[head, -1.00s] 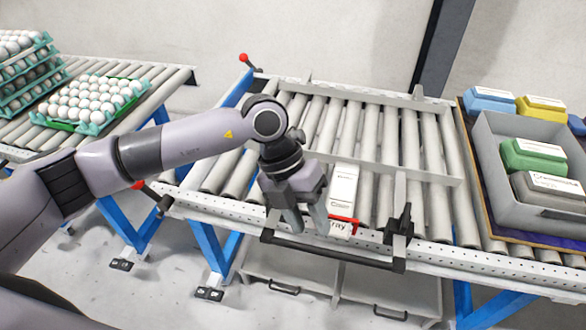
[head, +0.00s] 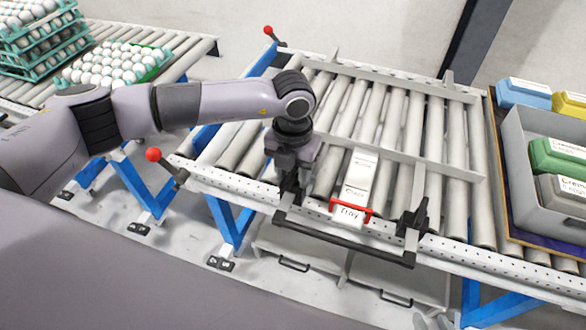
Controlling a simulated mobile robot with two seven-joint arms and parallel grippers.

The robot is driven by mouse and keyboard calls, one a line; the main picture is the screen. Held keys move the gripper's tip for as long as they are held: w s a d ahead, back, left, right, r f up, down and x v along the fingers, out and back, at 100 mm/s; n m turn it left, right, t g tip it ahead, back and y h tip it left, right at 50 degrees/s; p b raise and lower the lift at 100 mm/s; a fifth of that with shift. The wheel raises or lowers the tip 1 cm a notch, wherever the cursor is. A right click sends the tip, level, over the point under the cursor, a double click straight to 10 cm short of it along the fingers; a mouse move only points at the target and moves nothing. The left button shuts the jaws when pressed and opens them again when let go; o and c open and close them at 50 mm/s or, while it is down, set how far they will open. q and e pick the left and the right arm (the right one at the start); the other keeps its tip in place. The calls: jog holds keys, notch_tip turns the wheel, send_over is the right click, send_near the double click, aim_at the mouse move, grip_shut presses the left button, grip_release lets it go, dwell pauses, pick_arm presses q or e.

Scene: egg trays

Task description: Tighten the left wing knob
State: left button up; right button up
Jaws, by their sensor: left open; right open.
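A black bar (head: 345,243) runs along the front rail of the roller conveyor. At its right end stands a black wing knob (head: 412,217), upright. My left gripper (head: 289,190) points down at the bar's left end, with its jaws open. Dark parts show between and below its fingers, where the left wing knob seems to be, mostly hidden. I cannot tell whether the fingers touch it. A white box (head: 359,178) and a red-framed label reading "Tray" (head: 350,213) are between the two ends. My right gripper is not in view.
A grey bin (head: 540,165) with coloured cartons is at the right. Egg trays (head: 115,65) are on another conveyor at the back left.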

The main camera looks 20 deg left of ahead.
pick_arm(q)
grip_shut()
